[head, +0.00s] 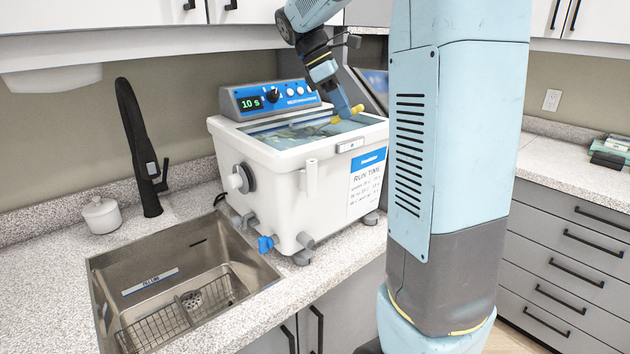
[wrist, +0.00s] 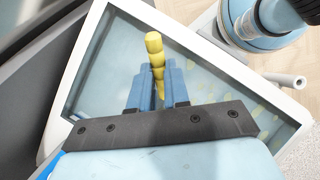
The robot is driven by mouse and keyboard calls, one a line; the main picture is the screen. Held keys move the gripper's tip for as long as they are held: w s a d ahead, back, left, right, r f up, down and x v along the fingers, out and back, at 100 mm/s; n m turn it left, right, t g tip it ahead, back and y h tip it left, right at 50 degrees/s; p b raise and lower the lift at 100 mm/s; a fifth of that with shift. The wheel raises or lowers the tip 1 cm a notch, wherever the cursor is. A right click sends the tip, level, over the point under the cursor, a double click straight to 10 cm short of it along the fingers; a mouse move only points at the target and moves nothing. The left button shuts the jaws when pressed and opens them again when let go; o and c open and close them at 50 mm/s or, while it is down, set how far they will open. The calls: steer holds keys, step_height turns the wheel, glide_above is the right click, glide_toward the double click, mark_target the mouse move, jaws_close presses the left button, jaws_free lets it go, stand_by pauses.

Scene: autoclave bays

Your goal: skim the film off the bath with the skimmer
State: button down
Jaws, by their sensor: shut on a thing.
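The bath is a white tank (head: 275,180) full of bluish water, standing on the counter behind the sink. Its white rim also shows in the wrist view (wrist: 75,65). Pale yellowish film patches (wrist: 262,112) show on the water at the right of the wrist view. My gripper (head: 345,108) is over the bath's right part, pointing down. It is shut on the yellow handle of the skimmer (wrist: 155,45), between its blue fingers (wrist: 158,85). The handle also shows in the head view (head: 357,109). The skimmer's working end cannot be made out.
A control panel (head: 270,98) reading "10 s" stands along the bath's back edge. A steel sink (head: 180,275) with a wire basket and a black faucet (head: 138,150) are at the left. A small white lidded pot (head: 101,215) stands beside the faucet.

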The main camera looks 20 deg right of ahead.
steer(key=s+a, duration=0.2)
steer(key=a, duration=0.4)
stand_by(0.6)
steer(key=w+d, duration=0.4)
steer(key=d, duration=0.9)
steer(key=shift+w+d, duration=0.2)
steer(key=shift+d, duration=0.05)
stand_by(1.4)
steer(key=shift+r, duration=0.15)
step_height(320, 180, up, 9)
stand_by(1.7)
stand_by(1.1)
